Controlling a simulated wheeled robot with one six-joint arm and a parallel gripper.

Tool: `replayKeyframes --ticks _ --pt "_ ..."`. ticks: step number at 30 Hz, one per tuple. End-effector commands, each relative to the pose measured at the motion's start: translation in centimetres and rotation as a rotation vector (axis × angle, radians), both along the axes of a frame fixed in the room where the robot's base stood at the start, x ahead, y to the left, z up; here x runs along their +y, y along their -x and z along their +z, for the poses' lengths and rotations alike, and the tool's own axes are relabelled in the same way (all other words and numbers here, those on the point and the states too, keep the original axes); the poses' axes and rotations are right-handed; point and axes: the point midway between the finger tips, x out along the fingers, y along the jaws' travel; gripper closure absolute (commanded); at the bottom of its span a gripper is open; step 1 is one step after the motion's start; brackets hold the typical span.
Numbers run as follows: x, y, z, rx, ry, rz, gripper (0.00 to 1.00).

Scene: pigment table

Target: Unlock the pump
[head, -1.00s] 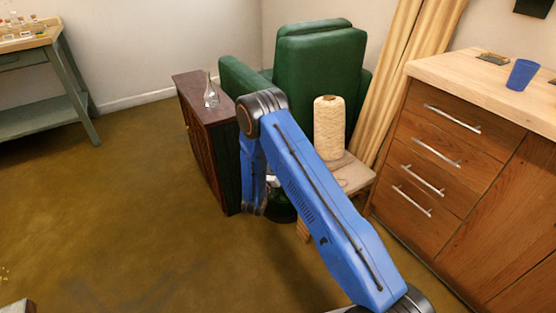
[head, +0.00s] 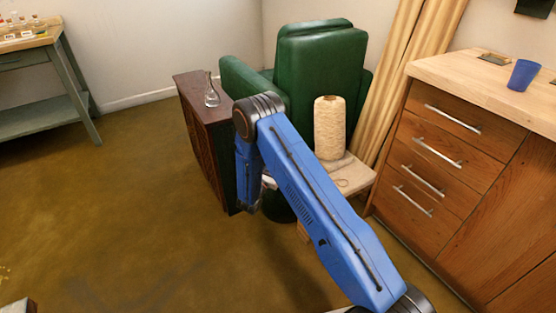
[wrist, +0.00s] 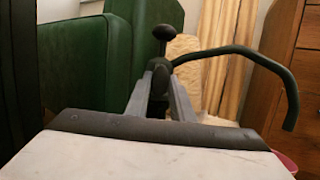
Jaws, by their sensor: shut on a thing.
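In the wrist view my gripper (wrist: 161,84) points forward, its two grey fingers closed on a dark upright part of the pump (wrist: 164,35). A black ball knob tops the pump's short stem. A dark curved tube (wrist: 240,50) reaches out to the right from beside the stem and bends down at its end. The lower part of the pump is hidden behind my gripper. In the head view my blue arm hides the pump and my fingers.
A green armchair (head: 313,55) stands behind my arm. A dark cabinet (head: 208,135) with a glass flask (head: 212,92) is at its left. A twine cone (head: 329,128) stands on a small wooden table (head: 355,178). Wooden drawers (head: 440,150) are at right. The left floor is clear.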

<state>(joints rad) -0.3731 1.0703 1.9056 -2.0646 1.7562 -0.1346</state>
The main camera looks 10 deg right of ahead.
Motion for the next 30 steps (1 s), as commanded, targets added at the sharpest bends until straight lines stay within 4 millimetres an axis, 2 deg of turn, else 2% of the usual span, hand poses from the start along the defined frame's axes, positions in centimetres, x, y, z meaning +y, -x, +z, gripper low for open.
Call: replayKeyframes --ticks 6,7,9,20,25,30 --pt "0.0 0.1 -0.1 0.002 0.001 0.000 1.00" --pt "0.0 0.1 -0.1 0.002 0.001 0.000 0.74" --pt "0.0 0.0 -0.1 0.002 0.001 0.000 0.60" --pt "0.2 0.2 -0.1 0.001 0.001 0.001 0.60" --pt "1.6 1.5 -0.6 0.001 0.001 0.004 0.60" --pt "3.7 3.9 -1.5 0.003 0.002 0.003 0.60"
